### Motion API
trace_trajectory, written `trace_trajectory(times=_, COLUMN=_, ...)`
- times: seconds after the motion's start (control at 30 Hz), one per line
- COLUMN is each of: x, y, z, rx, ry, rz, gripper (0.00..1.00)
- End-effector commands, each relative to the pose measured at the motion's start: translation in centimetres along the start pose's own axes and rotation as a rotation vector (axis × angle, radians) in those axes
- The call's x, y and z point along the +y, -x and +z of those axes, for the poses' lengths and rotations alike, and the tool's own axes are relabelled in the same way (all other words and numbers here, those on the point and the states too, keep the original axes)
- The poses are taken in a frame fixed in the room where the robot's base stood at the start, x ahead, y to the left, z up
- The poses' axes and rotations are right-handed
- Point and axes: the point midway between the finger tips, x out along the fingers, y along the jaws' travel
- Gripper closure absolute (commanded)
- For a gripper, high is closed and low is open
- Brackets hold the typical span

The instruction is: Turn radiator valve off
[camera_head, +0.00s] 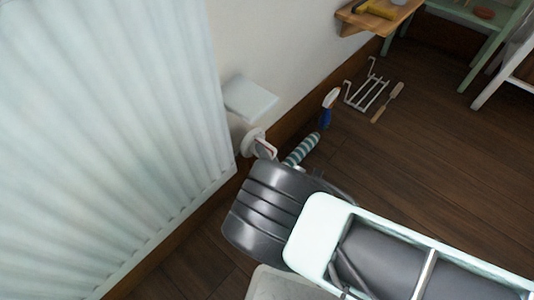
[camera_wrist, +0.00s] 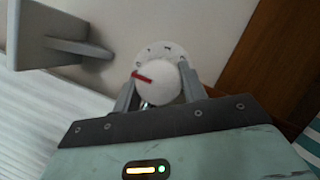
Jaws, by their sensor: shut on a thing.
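The radiator valve is a white round knob (camera_wrist: 158,84) with a red pointer, in front of a pale dial plate with small dark marks. The red pointer points left in the wrist view. In the head view the valve (camera_head: 251,138) shows as a small white disc beside the lower right edge of the white radiator (camera_head: 130,130). My gripper (camera_wrist: 157,78) has one grey finger on each side of the knob and is shut on it. In the head view my arm's end hides most of the fingers.
A pale flat bracket (camera_head: 250,97) juts from the wall just above the valve; it also shows at the upper left in the wrist view (camera_wrist: 55,38).

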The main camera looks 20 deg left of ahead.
Motion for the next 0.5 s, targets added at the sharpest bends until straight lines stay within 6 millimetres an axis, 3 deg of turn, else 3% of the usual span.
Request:
trace_trajectory(times=0.37, x=-0.13, y=0.14, z=0.05, rx=0.000, ry=0.008, rz=-0.001, gripper=0.81)
trace_trajectory(times=0.4, x=-0.13, y=0.13, z=0.05, rx=0.000, ry=0.008, rz=-0.001, gripper=0.53)
trace_trajectory(times=0.47, x=-0.12, y=0.12, z=0.04, rx=0.000, ry=0.007, rz=-0.001, gripper=0.36)
trace_trajectory(times=0.5, x=-0.11, y=0.11, z=0.04, rx=0.000, ry=0.007, rz=-0.001, gripper=0.36)
